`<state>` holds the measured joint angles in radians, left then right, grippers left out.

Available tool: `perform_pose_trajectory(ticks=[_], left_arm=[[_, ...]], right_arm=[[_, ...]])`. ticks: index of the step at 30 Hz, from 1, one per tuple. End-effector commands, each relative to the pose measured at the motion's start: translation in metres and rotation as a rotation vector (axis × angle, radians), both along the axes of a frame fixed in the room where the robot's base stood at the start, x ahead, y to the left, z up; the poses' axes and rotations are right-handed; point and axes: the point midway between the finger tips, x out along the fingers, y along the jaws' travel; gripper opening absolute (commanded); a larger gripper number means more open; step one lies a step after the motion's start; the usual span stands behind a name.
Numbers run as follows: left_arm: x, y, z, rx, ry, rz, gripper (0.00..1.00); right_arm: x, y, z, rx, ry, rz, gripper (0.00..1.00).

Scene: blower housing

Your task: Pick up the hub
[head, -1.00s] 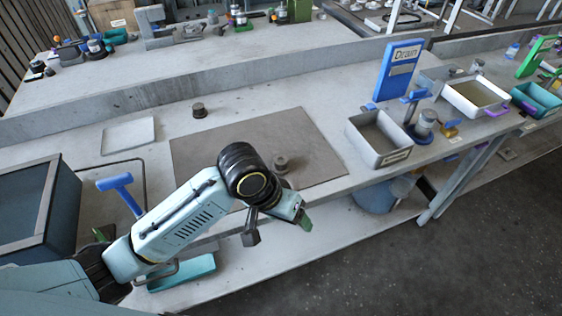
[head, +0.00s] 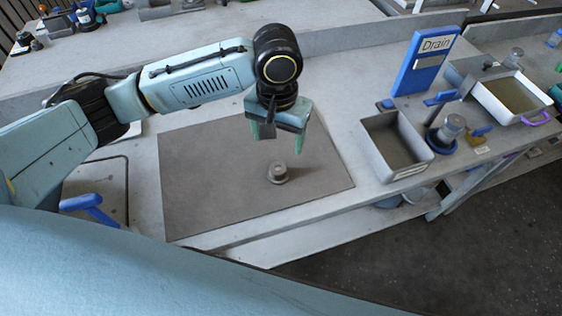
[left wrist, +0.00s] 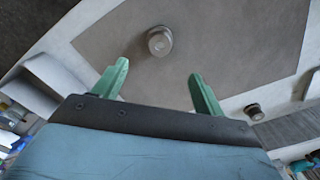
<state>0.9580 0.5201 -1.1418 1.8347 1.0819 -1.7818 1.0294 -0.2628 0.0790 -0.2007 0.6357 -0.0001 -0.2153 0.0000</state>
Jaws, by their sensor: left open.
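A small grey round stepped part, which looks like the hub (head: 277,173), stands on the brown mat (head: 205,190) on the workbench. It also shows in the left wrist view (left wrist: 160,42), just beyond the fingertips. My left gripper (head: 277,145) is open and empty, pointing down above the hub, its green fingers apart and not touching it. In the left wrist view the open fingers (left wrist: 158,68) show a gap facing the hub. My right gripper is not in view.
A second small round part (left wrist: 253,110) sits on the bench off the mat; my left arm hides it in the head view. A grey bin (head: 397,148), a blue Drain sign (head: 425,62) and a white basin (head: 512,98) stand to the right. The mat around the hub is clear.

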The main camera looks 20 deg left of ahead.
Motion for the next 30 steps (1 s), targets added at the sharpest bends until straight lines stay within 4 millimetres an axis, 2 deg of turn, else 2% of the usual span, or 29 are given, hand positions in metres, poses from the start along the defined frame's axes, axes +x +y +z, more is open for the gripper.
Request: perform_pose_trajectory(ticks=[3,7,11,14,19,24,30], left_arm=[[-0.001,0.000,-0.026,0.001,0.003,0.002,0.71],[0.000,0.000,-0.046,0.001,0.000,0.001,0.71],[0.000,0.000,-0.056,0.000,-0.001,0.000,0.71],[-0.001,0.000,-0.062,0.000,-0.001,0.000,0.71],[-0.005,-0.001,-0.088,0.001,0.001,0.000,0.71],[-0.004,-0.001,-0.107,0.001,-0.002,0.000,0.71],[-0.004,-0.001,-0.109,0.000,-0.003,0.000,0.71]], right_arm=[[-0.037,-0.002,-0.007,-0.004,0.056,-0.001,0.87],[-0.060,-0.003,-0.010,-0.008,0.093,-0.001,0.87],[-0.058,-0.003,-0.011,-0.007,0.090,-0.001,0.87],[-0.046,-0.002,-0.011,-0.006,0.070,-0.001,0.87],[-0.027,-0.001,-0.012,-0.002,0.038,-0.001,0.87],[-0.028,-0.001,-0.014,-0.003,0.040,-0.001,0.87],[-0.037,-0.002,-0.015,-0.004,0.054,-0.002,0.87]])
